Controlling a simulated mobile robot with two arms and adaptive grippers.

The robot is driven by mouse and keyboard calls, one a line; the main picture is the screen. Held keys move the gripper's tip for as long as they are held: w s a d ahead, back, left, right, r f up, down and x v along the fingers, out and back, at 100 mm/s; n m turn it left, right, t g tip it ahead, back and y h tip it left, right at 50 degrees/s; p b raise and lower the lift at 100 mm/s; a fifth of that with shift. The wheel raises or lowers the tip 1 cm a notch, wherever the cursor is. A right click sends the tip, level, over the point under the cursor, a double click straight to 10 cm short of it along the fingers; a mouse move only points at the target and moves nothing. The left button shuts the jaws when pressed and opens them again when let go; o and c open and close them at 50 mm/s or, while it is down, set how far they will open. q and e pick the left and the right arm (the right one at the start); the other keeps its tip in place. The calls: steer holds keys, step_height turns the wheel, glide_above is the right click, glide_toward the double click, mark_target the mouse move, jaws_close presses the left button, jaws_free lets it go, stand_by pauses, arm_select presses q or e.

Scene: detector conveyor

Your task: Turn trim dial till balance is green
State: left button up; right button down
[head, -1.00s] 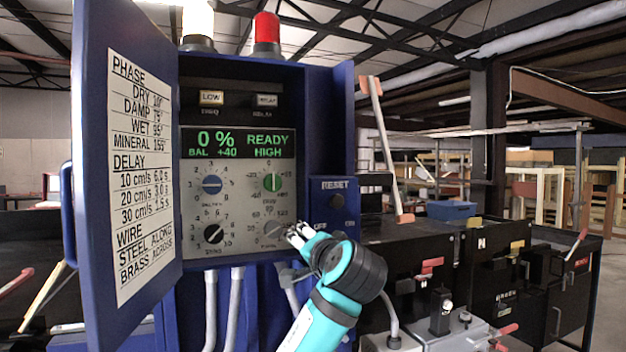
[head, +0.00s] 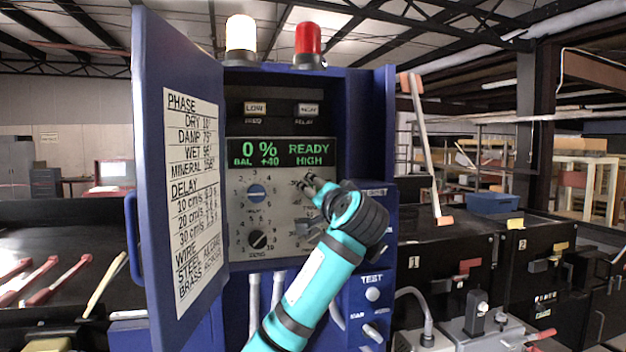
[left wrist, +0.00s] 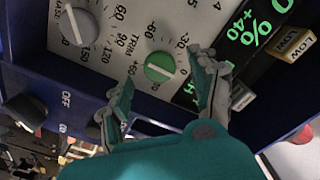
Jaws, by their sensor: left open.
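The green trim dial (left wrist: 158,66) with a white pointer line sits on the grey panel (left wrist: 180,20) in the left wrist view. In the head view my left gripper (head: 309,184) covers it. The display (head: 283,151) reads 0 %, BAL +40, READY and HIGH in green letters on black. My left gripper is open in front of the panel; in the left wrist view its fingers (left wrist: 162,76) stand on either side of the trim dial. I cannot tell whether they touch it. My right gripper is not in view.
A blue dial (head: 257,193) and a black dial (head: 257,240) sit left of my gripper. A grey dial (left wrist: 78,27) neighbours the trim dial. The open blue door (head: 178,60) stands at left; the TEST button (head: 372,294) is below right.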

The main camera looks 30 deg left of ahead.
arm_select(q)
steer(key=p+x, duration=0.1)
steer(key=x, duration=0.3)
steer(key=shift+r+p, duration=0.1)
steer(key=shift+p, duration=0.2)
steer(key=shift+w+a, duration=0.2)
steer(key=shift+w, duration=0.05)
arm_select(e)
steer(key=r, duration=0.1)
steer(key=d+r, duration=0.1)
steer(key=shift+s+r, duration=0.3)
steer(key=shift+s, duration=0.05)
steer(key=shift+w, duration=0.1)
